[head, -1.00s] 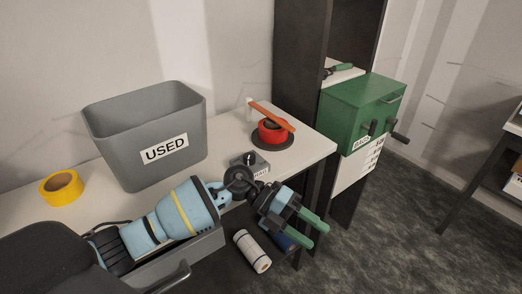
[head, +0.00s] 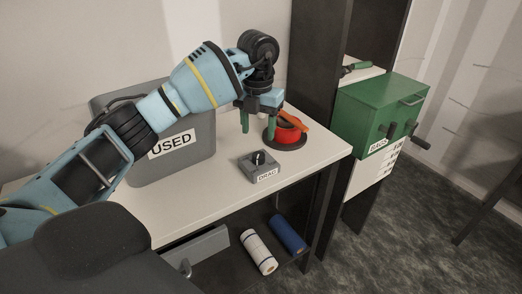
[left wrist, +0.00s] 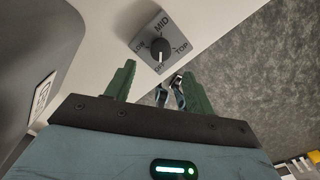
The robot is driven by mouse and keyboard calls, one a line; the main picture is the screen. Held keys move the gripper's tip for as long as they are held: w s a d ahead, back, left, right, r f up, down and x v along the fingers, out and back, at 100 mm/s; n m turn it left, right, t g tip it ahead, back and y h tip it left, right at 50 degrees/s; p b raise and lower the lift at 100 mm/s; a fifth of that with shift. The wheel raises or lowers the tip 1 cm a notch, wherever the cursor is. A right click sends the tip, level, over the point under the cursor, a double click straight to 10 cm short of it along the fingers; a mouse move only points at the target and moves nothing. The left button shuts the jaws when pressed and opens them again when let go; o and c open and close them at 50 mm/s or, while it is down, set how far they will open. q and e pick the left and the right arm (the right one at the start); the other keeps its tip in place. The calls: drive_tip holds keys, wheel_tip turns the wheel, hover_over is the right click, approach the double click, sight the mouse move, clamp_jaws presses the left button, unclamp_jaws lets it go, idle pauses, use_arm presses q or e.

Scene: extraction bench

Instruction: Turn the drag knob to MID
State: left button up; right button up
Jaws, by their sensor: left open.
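The drag knob (head: 258,157) is a small black knob on a grey box (head: 265,174) labelled DRAG, standing on the white bench top. My left gripper (head: 257,129) is open and empty, pointing down above the bench just behind the box, apart from the knob. In the left wrist view, its green fingers (left wrist: 159,68) stand on either side below the knob plate. My right gripper is not in view.
A grey USED bin (head: 190,160) stands left of the knob box, partly behind my left arm. A red round object with an orange bar (head: 287,131) is close behind my gripper. White (head: 259,251) and blue (head: 289,234) rolls lie below. A green cabinet (head: 375,108) stands right.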

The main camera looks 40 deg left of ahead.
sight(259, 154)
use_arm(q)
drive_tip(key=shift+f, duration=3.85)
drive_tip(key=shift+c, duration=0.3)
drive_tip(key=c, duration=0.9)
